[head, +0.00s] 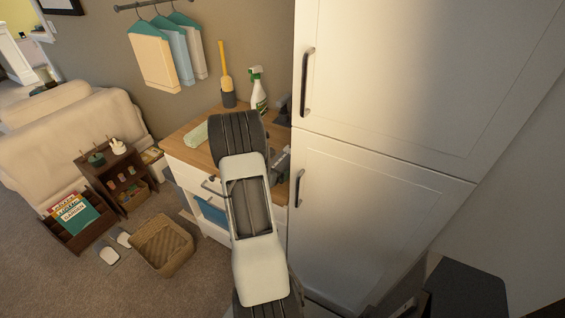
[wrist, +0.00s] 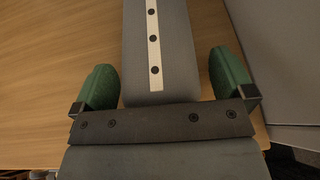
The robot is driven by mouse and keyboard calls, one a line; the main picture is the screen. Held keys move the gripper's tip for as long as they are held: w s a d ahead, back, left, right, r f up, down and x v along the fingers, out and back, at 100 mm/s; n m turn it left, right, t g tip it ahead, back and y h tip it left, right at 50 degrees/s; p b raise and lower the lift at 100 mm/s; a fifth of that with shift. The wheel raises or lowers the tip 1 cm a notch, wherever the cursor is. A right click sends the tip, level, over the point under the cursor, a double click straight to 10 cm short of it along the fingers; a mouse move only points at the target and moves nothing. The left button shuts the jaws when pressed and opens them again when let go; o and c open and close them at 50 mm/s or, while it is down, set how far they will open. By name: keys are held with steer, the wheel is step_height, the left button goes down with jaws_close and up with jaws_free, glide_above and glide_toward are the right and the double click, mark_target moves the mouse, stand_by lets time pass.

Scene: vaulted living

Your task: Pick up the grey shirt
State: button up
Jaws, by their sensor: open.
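Three shirts hang on teal hangers from a wall rail at the upper left of the head view. The palest greyish one (head: 195,61) is on the right, partly behind the light blue one (head: 173,52); a cream one (head: 153,58) is in front. My gripper (wrist: 163,80) has green finger pads spread apart in the wrist view. A grey band with a white strip and dark dots lies between them; I cannot tell what it is. In the head view my arm reaches over the wooden counter, and its end is largely hidden.
A tall white cabinet (head: 375,180) closes off the right. A wicker basket (head: 163,245) and slippers (head: 110,255) lie on the carpet.

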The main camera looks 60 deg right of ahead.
steer(key=c, duration=1)
steer(key=shift+c, duration=0.2)
steer(key=shift+d+r, duration=0.1)
